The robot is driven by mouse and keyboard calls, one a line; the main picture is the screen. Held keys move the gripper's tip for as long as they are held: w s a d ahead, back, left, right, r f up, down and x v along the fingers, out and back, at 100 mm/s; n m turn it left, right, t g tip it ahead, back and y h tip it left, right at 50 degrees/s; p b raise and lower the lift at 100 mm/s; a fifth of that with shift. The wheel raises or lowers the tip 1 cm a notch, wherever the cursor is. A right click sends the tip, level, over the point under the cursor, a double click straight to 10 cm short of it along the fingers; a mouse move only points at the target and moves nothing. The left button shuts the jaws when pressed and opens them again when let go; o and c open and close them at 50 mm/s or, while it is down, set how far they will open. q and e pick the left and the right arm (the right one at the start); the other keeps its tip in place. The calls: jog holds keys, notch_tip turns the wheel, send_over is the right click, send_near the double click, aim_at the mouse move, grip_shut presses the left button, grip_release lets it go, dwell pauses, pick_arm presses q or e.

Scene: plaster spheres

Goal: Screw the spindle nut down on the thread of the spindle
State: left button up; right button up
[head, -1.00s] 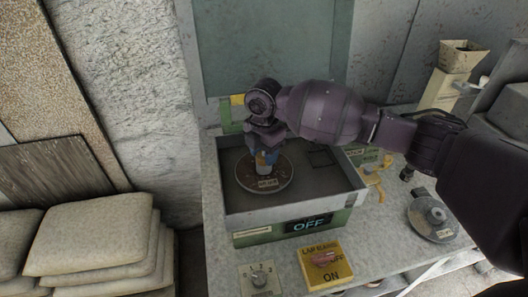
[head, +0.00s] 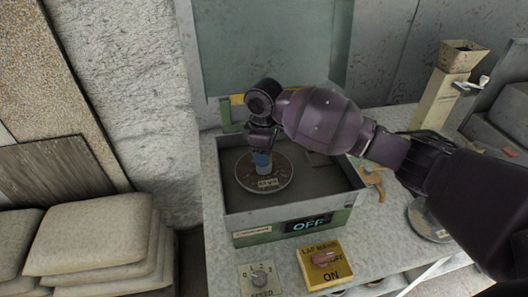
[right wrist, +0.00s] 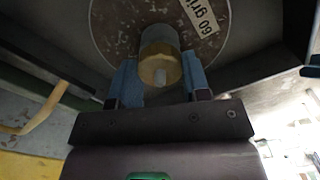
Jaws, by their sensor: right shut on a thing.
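The brass-coloured spindle nut (right wrist: 158,60) sits between the blue fingers of my right gripper (right wrist: 160,72) in the right wrist view. In the head view, my right gripper (head: 262,158) points down over the middle of the disc (head: 246,174), shut on the nut. The fingers mostly hide the nut there, and the thread cannot be made out. My left gripper is not in view.
The disc lies inside an open grey box (head: 352,186) whose display (head: 308,224) reads OFF. A yellow switch block (head: 326,272) and a speed knob (head: 260,276) stand in front. A second disc (head: 440,236) lies at the right, partly behind my arm.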

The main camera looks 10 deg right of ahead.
jog(key=m, duration=0.2)
jog(key=shift+m, duration=0.4)
jog(key=o, duration=1.1)
jog(key=c, duration=0.3)
